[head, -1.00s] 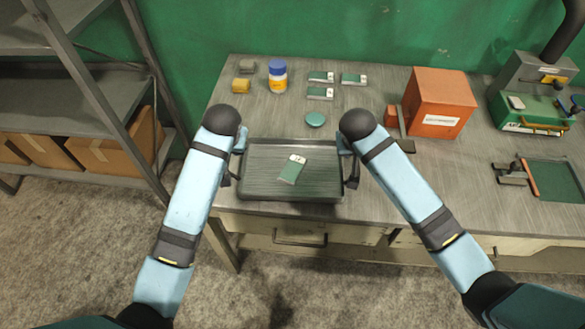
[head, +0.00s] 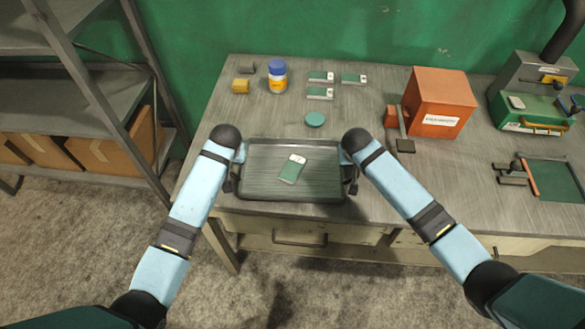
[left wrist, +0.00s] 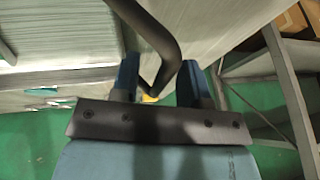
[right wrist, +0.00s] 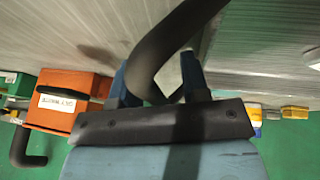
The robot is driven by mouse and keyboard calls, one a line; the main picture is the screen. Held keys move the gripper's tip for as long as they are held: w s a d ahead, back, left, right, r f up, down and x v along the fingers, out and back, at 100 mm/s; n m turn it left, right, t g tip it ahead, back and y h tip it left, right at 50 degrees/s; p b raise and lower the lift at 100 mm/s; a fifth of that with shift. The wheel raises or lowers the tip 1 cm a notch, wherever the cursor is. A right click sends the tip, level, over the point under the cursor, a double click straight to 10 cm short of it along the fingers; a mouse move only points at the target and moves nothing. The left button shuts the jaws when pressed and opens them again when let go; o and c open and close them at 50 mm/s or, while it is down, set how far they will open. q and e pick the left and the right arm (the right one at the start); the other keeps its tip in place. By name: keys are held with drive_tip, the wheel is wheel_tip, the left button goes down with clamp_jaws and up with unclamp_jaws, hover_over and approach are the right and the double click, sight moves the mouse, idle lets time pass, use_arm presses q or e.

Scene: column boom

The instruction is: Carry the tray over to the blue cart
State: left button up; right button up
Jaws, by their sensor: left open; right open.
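The dark grey tray (head: 260,189) lies on the workbench near its front edge, with a green and white card-like piece (head: 293,169) in it. My left gripper (head: 237,166) is at the tray's left end. In the left wrist view its open fingers (left wrist: 155,80) stand on either side of a dark bar handle (left wrist: 160,40). My right gripper (head: 349,166) is at the right end. In the right wrist view its open fingers (right wrist: 160,78) straddle the other handle (right wrist: 165,45). I cannot tell if any finger touches a handle. No blue cart is in view.
Behind the tray are a green disc (head: 315,119), a blue-capped bottle (head: 278,77), yellow block (head: 241,86) and several green-white pieces (head: 320,93). An orange box (head: 440,103) stands right. Shelving (head: 75,90) stands left. Open floor (head: 60,240) lies in front.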

use_arm(q)
clamp_jaws()
use_arm(e)
clamp_jaws()
use_arm(q)
drive_tip(key=shift+r, duration=0.15)
use_arm(e)
drive_tip(key=shift+r, duration=0.15)
